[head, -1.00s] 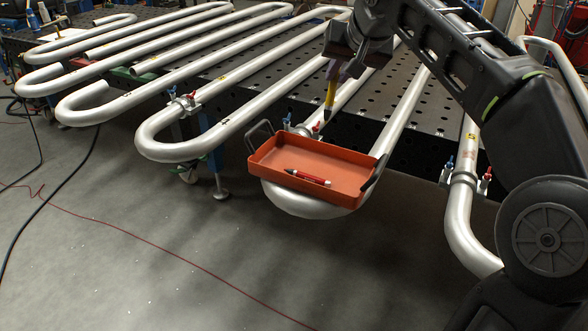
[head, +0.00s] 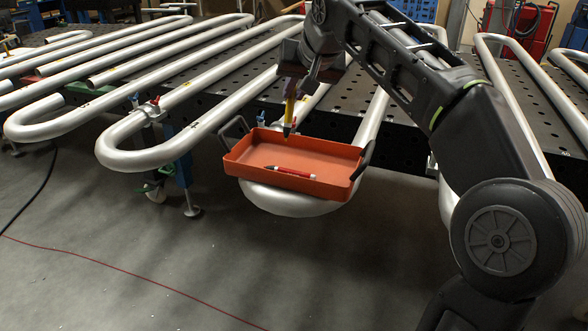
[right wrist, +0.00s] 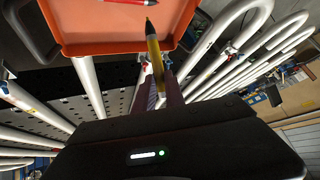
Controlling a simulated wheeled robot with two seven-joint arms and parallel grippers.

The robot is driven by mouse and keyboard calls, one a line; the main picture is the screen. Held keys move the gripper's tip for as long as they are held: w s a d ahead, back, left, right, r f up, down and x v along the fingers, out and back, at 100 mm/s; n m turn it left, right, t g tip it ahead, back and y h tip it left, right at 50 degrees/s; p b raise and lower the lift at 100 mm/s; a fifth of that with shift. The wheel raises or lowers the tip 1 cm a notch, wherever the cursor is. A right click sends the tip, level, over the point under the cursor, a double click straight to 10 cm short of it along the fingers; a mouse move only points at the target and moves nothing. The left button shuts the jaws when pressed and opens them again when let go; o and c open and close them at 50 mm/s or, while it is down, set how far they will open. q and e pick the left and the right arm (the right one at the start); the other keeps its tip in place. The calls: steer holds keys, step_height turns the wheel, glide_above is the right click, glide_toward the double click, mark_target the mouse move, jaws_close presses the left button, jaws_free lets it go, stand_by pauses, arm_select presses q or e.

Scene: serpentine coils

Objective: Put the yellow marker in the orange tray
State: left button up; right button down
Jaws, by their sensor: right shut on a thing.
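The yellow marker (head: 290,104) hangs tip down from my right gripper (head: 296,80), which is shut on its upper part. It shows in the right wrist view (right wrist: 154,52) between the fingers (right wrist: 158,88), its dark tip over the edge of the orange tray. The orange tray (head: 336,152) has dark handles at both ends and rests on the bend of a silver pipe. In the head view the marker's tip is near the tray's back wall; I cannot tell its exact height above the tray. My left gripper is not in view.
A red marker (head: 290,171) lies in the tray, with bare tray floor around it. Silver serpentine pipes (head: 150,110) lie across a dark perforated table (head: 400,140). Clamps with red and blue handles (head: 145,106) stand on the pipes. Open floor lies in front.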

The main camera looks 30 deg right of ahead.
step_height(320, 180, down, 6)
steer(key=b, duration=0.1)
steer(key=shift+f+b, duration=0.15)
steer(key=shift+b, duration=0.2)
step_height(320, 180, down, 4)
steer(key=shift+r+b, duration=0.15)
steer(key=shift+b, duration=0.25)
steer(key=shift+f, duration=0.2)
steer(key=c, duration=1.4)
jaws_free()
steer(key=shift+r, duration=0.1)
